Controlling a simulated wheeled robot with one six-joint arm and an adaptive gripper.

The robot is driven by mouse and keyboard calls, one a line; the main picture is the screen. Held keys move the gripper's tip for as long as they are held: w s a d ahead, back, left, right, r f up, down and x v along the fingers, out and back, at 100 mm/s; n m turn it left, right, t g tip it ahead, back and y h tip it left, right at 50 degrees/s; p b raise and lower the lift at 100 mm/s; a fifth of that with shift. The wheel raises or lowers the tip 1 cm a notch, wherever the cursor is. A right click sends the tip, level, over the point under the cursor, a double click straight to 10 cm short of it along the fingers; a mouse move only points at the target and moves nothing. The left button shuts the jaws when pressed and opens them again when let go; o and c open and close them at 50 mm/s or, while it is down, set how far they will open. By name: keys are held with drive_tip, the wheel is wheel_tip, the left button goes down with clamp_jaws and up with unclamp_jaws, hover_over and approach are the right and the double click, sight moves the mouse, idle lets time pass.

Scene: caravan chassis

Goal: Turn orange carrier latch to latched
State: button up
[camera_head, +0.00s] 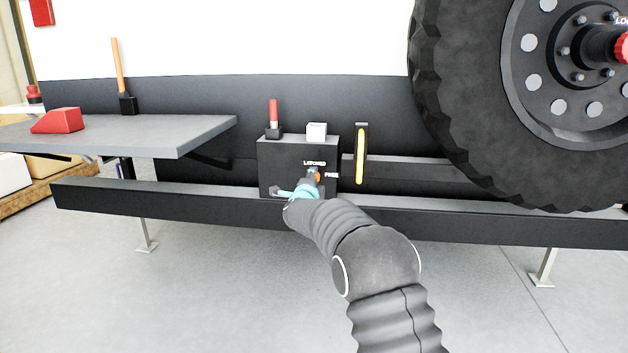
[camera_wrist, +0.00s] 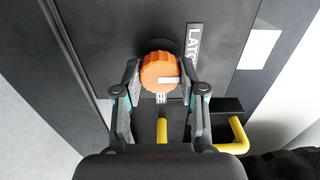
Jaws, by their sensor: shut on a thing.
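The orange carrier latch (camera_wrist: 160,72) is a round, ridged knob on the dark box face in the wrist view. A white mark on it runs from near its middle to its right edge, on the side of the LATCHED label (camera_wrist: 193,50). A second label, partly hidden, sits just below the knob. My gripper (camera_wrist: 160,76) is shut on the knob, one finger on each side. In the head view, my gripper hides most of the latch (camera_head: 317,174); LATCHED reads above it and FREE to its right.
The dark box (camera_head: 275,155) carries a red-handled lever (camera_head: 273,112) and a white block (camera_head: 316,130) on top. A yellow handle (camera_head: 360,155) stands right of it. A grey shelf (camera_head: 190,140) juts out left, and a large wheel (camera_head: 470,120) is at right. A dark rail (camera_head: 150,198) runs below.

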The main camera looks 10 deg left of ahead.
drive_tip(key=shift+a+r, duration=0.1)
drive_tip(key=o, duration=1.1)
drive_tip(key=shift+o, duration=0.2)
drive_tip(key=s, duration=1.2)
drive_tip(key=shift+a, duration=0.15)
